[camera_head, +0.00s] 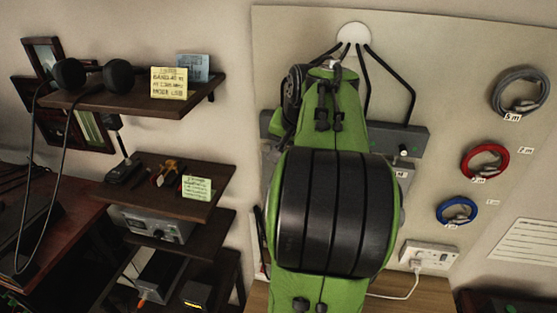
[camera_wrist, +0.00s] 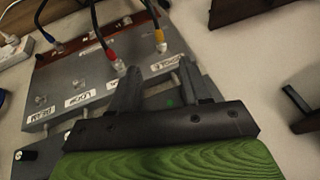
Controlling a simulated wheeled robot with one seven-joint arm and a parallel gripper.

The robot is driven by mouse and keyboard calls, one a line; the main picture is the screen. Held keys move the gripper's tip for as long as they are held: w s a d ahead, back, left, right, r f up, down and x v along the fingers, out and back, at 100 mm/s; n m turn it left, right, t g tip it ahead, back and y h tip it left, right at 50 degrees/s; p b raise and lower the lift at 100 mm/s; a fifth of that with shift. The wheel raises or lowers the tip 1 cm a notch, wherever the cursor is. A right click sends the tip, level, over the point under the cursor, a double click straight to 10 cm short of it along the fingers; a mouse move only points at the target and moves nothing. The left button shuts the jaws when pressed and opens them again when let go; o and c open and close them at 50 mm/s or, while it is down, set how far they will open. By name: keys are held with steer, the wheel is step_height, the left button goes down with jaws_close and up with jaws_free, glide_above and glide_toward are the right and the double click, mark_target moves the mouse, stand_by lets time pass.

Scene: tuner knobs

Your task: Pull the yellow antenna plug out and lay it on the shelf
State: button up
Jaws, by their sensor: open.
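The yellow antenna plug (camera_wrist: 160,42) is the yellow-ringed end of a black cable, standing in the grey labelled panel (camera_wrist: 95,85) in the wrist view. My gripper (camera_wrist: 158,82) is open and empty, its two fingers pointing toward the panel. The yellow plug is just beyond the fingertips, apart from them and not between them. In the head view my green arm hides the plugs and the gripper. Dark wooden shelves stand at the left in that view; the middle shelf (camera_head: 213,207) holds small tools and a green note.
Coiled grey (camera_head: 519,92), red (camera_head: 484,162) and blue (camera_head: 457,212) cables hang on the board at the right.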

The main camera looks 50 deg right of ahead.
steer(key=x, duration=1.3)
steer(key=shift+d, duration=0.15)
steer(key=shift+c, duration=0.3)
steer(key=shift+r, duration=0.1)
jaws_close()
